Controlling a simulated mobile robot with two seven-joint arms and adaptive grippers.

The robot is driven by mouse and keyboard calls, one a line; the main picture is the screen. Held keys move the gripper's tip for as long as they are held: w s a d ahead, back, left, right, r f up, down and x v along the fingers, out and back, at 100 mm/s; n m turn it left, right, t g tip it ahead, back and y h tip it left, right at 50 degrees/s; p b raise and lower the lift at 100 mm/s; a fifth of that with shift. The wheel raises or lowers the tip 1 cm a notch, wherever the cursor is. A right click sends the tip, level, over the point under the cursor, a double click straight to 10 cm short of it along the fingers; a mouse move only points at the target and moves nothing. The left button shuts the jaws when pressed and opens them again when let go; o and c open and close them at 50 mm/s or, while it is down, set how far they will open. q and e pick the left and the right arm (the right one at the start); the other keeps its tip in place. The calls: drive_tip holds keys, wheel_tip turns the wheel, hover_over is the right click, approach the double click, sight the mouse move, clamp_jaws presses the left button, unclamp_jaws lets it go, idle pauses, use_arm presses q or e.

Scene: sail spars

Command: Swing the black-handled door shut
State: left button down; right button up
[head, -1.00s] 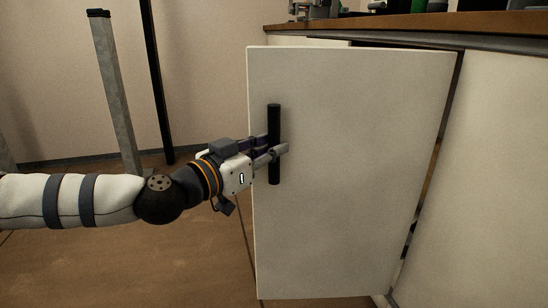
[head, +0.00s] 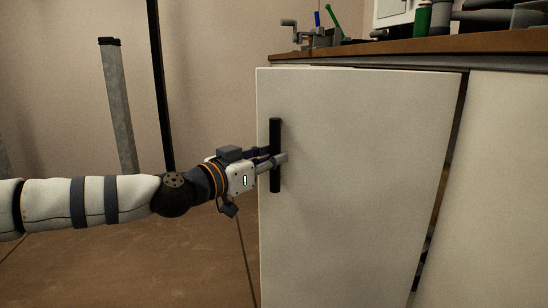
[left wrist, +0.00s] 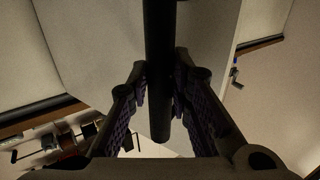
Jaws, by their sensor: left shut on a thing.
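The white door (head: 350,190) stands a little ajar from its cabinet, with a dark gap along its right-hand edge in the head view. Its black bar handle (head: 275,130) is upright near the door's left edge. My left gripper (head: 278,160) is shut on the handle at about its middle. In the left wrist view, the black handle (left wrist: 159,60) runs between the two fingers (left wrist: 160,105), and part of the door (left wrist: 95,45) shows behind it. My right gripper is in neither view.
A brown worktop (head: 400,48) runs above the door. On it are a grey clamp-like tool (head: 300,36), a green bottle (head: 423,18) and other items. A grey post (head: 117,105) and a thin black pole (head: 160,85) stand at the left. Brown floor lies clear below my arm.

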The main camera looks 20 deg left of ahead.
use_arm(q)
drive_tip(key=w+b, duration=0.1)
drive_tip(key=w, duration=0.1)
drive_tip(key=w+a+b, duration=0.1)
drive_tip(key=w, duration=0.1)
drive_tip(key=shift+w+f+b, duration=0.15)
drive_tip(key=shift+w+b, duration=0.15)
drive_tip(key=shift+b, duration=0.05)
drive_tip(key=shift+w+a+r+b, duration=0.2)
drive_tip(key=shift+w+b, duration=0.1)
drive_tip(key=shift+w, duration=0.25)
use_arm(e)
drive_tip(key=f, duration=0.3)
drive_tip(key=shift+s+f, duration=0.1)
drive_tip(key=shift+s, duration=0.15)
use_arm(q)
drive_tip(key=w+b, duration=0.6)
drive_tip(key=w, duration=0.3)
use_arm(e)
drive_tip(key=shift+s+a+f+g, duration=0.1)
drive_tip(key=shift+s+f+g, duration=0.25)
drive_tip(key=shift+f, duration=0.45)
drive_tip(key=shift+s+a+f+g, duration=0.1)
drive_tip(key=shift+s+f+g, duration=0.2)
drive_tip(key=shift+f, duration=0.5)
use_arm(q)
drive_tip(key=shift+w+a, duration=0.1)
